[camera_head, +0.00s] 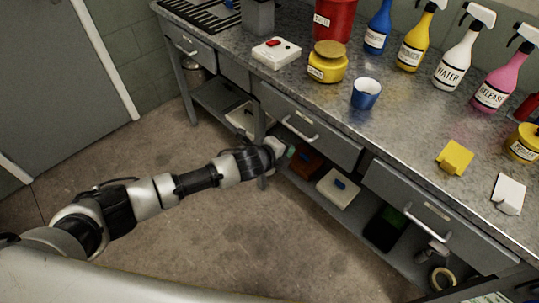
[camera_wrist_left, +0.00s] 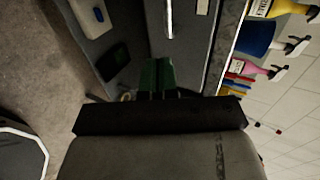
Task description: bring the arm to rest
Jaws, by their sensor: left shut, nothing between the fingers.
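My left arm reaches in from the left in the head view, over the floor. My left gripper (camera_head: 288,152) is at its end, in front of the bench's drawers and near the lower shelf. In the left wrist view the green fingers (camera_wrist_left: 157,75) are together, with nothing between them. Whether the gripper touches the bench cannot be told. My right gripper is in neither view.
The grey workbench (camera_head: 400,125) carries spray bottles, a blue cup (camera_head: 366,93), a yellow jar (camera_head: 327,65) and a yellow cloth (camera_head: 455,157). Its lower shelf holds a white box (camera_head: 338,188). The floor (camera_head: 210,235) left of the bench is clear.

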